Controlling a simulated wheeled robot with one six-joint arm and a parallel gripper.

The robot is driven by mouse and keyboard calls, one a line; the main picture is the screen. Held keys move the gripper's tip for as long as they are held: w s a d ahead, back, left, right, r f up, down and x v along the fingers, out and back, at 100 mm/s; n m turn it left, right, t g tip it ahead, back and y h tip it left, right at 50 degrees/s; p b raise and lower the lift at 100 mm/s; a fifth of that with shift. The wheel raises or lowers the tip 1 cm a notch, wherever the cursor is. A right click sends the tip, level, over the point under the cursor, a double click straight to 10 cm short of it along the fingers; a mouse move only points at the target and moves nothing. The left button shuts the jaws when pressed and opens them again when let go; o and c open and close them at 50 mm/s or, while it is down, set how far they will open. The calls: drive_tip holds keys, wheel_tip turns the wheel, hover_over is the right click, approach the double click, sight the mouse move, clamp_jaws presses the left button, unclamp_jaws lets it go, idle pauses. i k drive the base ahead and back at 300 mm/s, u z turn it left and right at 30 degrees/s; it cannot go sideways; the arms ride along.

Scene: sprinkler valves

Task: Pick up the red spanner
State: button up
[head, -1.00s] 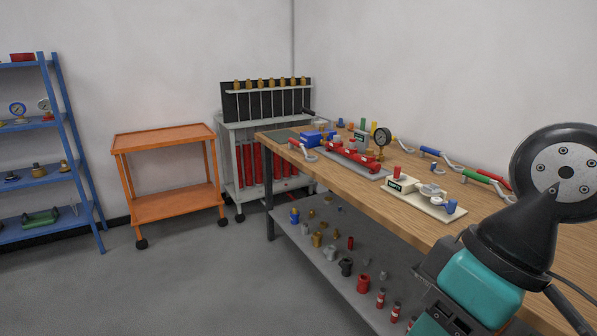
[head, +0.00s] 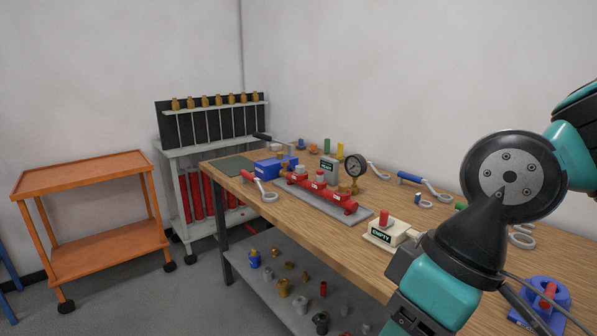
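A red-handled spanner (head: 248,178) with a grey ring end lies on the wooden workbench (head: 330,235), near its front left edge, left of the red pipe manifold (head: 318,192). It lies free, with nothing of my arm near it. My arm's teal and black links fill the right side of the head view and hide part of the bench. The fingers of my gripper do not show.
A blue-handled spanner (head: 415,180) lies at the back. A blue box (head: 272,167), a pressure gauge (head: 355,165) and an EMPTY-labelled block (head: 385,232) stand on the bench. An orange cart (head: 85,175) stands left, with clear floor between. A lower shelf holds small fittings.

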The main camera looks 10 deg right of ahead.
sight(245, 175)
drive_tip(key=k, duration=0.4)
drive_tip(key=u, duration=0.7)
drive_tip(key=i, duration=0.35)
drive_tip(key=u, duration=0.75)
drive_tip(key=i, duration=2.95)
drive_tip(key=z, duration=1.5)
drive_tip(key=i, duration=0.85)
drive_tip(key=z, duration=0.85)
